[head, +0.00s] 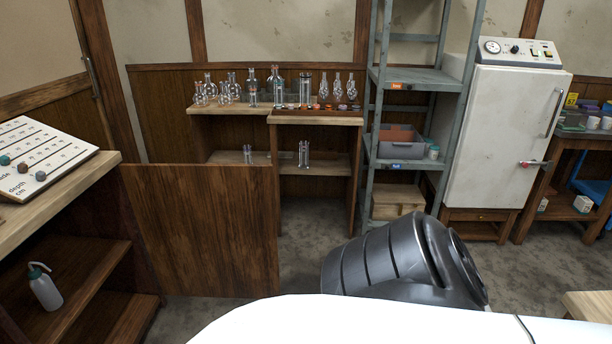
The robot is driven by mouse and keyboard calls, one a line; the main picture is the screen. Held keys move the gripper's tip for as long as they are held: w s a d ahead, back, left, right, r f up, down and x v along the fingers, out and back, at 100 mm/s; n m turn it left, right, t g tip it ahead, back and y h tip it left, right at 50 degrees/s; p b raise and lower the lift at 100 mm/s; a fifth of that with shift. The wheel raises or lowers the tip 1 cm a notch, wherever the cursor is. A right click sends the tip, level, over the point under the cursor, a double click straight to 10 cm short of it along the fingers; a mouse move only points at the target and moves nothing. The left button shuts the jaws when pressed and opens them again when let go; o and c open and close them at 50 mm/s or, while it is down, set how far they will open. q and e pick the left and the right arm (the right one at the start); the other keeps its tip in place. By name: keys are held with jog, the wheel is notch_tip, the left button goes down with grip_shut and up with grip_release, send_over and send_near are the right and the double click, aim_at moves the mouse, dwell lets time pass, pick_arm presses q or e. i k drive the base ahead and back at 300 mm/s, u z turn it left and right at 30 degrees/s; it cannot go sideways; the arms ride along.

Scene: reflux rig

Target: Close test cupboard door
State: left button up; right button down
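The cupboard door (205,230) is a flat brown wooden panel. It stands open, sticking out to the right from the far end of the cupboard (75,206) on the left. The cupboard has a pale wooden top, and its open front shows shelves inside. A wash bottle (44,288) with a grey-green nozzle stands on an inner shelf. Neither of my grippers is in view. A black link of one of my arms shows at the bottom centre, apart from the door in the picture.
A sloped board with coloured balls (45,155) sits on the cupboard top. Behind the door stands a wooden bench (235,110) with glassware. A grey metal rack (415,78) and a white cabinet (505,130) stand farther right. Grey floor (310,235) is clear right of the door.

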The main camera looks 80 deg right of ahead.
aim_at(208, 231)
jog(key=z, duration=3)
jog(key=i, duration=2.05)
jog(key=u, duration=2)
